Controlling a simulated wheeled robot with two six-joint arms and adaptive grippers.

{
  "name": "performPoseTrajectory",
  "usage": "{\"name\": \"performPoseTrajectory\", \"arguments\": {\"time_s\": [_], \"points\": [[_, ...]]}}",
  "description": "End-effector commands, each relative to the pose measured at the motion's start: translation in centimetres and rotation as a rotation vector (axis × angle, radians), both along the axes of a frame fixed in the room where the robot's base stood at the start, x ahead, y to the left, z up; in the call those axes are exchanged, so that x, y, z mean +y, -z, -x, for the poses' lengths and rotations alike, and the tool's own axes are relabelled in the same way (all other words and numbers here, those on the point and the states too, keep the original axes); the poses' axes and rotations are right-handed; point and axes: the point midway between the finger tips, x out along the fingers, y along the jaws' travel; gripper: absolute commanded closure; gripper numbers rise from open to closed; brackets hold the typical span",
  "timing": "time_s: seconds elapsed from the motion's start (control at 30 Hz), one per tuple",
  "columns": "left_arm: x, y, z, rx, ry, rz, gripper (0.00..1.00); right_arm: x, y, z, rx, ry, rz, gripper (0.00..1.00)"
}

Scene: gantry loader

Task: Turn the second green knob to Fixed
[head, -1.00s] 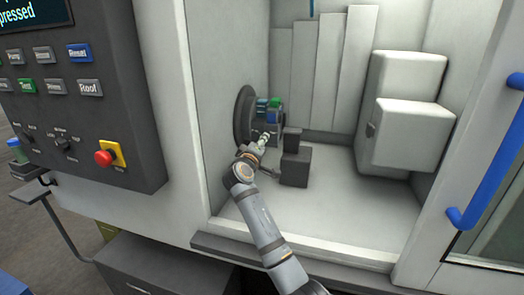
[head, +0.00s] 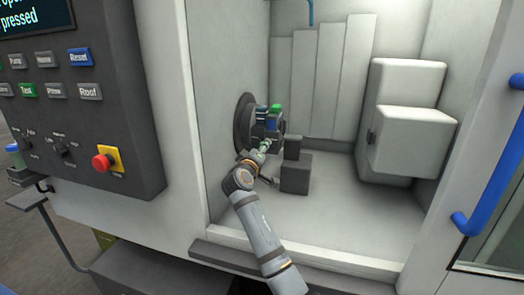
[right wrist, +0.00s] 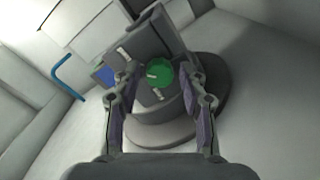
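A round green knob (right wrist: 159,73) with a pale pointer mark on its left side sits on a grey block (right wrist: 150,45) in the right wrist view. My right gripper (right wrist: 158,78) is open, with one finger on each side of the knob and a visible gap to each. In the head view my right gripper (head: 264,147) is inside the machine, close to the chuck fixture, which carries green (head: 276,109) and blue parts. I cannot tell there which green part is the second knob. Setting labels are too small to read. My left gripper is out of view.
A round dark chuck (head: 243,124) is on the left inner wall. A dark block (head: 295,173) stands right beside my gripper. A white housing (head: 412,125) is on the right, and the chamber floor between is clear. A control panel (head: 85,130) stands outside left.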

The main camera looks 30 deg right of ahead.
Motion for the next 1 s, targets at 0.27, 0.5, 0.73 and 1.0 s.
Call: {"name": "performPoseTrajectory", "arguments": {"time_s": [0.27, 0.5, 0.73, 1.0], "points": [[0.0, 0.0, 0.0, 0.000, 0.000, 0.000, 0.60, 0.0, 0.0, 0.0, 0.001, 0.000, 0.001, 0.48], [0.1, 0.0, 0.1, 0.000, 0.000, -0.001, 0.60, 2.2, 0.1, 1.8, 0.000, -0.002, -0.003, 0.48], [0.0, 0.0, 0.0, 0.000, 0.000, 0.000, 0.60, 5.2, 0.1, 4.3, 0.000, -0.003, -0.003, 0.48], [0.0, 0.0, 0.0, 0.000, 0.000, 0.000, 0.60, 5.7, 0.0, 4.9, 0.000, 0.001, 0.001, 0.48]]}}
